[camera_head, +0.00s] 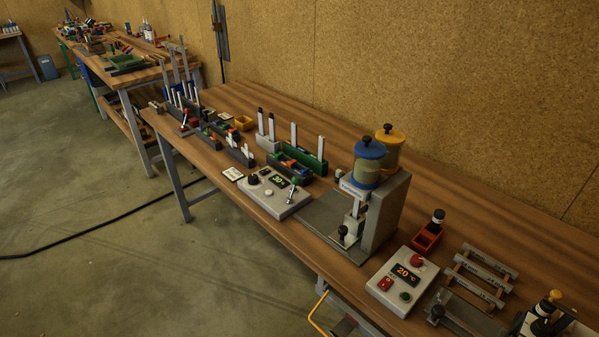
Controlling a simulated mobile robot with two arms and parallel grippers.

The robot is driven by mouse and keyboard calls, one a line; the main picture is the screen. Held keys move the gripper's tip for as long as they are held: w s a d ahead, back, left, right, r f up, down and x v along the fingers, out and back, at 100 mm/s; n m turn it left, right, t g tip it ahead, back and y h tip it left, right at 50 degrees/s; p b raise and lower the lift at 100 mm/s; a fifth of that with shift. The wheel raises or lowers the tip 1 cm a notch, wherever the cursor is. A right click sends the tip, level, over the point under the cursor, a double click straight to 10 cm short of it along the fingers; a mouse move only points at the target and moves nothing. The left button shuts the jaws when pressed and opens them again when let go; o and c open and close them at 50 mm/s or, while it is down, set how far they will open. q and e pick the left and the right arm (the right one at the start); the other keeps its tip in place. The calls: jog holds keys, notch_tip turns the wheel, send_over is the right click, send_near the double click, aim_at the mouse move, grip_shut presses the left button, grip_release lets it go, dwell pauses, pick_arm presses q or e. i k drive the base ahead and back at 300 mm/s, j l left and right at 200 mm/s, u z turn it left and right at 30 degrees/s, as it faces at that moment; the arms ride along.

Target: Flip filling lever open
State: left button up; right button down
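A grey dispensing machine (380,214) stands on the wooden workbench, with a blue-lidded jar (368,165) and a yellow-lidded jar (389,149) on top. A small black-knobbed part (343,231) sits low at its front. Left of it, a light grey control box (262,200) shows a green number display and has a metal lever with a green knob (294,182), standing tilted upward. I cannot tell for certain which of these parts is the filling lever. Neither of my grippers is in view, and nothing is seen touching the levers.
A second control box (387,284) with an orange display stands right of the machine, beside a small red bin (427,238) and a metal rack (480,272). Several tool holders line the bench's left part. A yellow curved bar (317,312) shows below the front edge. The floor at left is mostly clear.

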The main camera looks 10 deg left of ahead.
aim_at(296, 181)
jog(key=i+j+z, duration=0.1)
jog(key=i+j, duration=0.15)
jog(key=i+j+z, duration=0.1)
jog(key=i+j, duration=0.15)
jog(key=i+j+z, duration=0.1)
jog(key=j, duration=0.35)
jog(key=i+j+z, duration=0.1)
jog(key=i+j, duration=0.2)
jog(key=i+j+z, duration=0.1)
jog(key=j, duration=0.35)
jog(key=i+j+z, duration=0.1)
jog(key=i+j, duration=0.2)
jog(key=i+j+z, duration=0.1)
jog(key=j, duration=0.4)
